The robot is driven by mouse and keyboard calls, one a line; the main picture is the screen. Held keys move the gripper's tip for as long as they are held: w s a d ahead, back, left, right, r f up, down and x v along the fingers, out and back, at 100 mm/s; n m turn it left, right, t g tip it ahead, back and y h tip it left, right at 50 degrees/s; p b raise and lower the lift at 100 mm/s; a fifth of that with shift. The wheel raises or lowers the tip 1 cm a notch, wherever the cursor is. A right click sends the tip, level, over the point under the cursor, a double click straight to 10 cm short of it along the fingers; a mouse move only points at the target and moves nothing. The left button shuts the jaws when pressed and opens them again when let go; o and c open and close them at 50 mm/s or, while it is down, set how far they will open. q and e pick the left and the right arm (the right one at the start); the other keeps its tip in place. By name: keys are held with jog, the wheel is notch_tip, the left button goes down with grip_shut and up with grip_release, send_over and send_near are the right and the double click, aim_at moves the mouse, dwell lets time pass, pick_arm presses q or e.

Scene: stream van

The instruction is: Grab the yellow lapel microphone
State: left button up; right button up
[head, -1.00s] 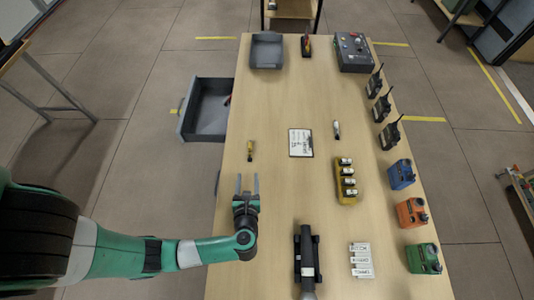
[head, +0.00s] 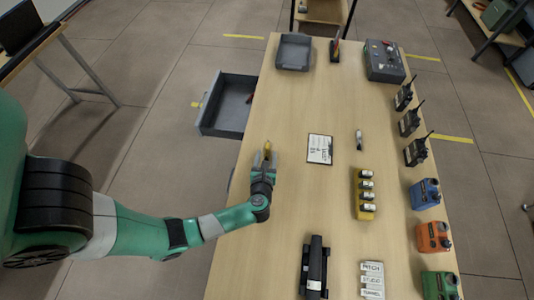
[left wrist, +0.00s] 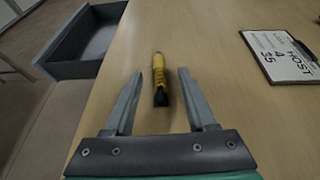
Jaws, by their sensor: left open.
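The yellow lapel microphone (left wrist: 159,70) lies on the table, with its dark end toward my left gripper. In the left wrist view it sits between the two open fingers (left wrist: 160,98), nearer the left one, with visible gaps. In the head view the microphone (head: 267,146) shows just beyond and partly between the fingertips of my left gripper (head: 264,160). The left gripper is open and empty. My right gripper is not in view.
A white label board (head: 320,149) lies to the right of the microphone, and an open grey drawer (head: 226,104) juts out at the table's left edge. A yellow block with several cylinders (head: 364,194) and a black device (head: 315,268) stand further right and nearer.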

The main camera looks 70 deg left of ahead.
pick_arm(q)
jog(key=shift+x, duration=0.75)
grip_shut()
jog(key=shift+r, duration=0.1)
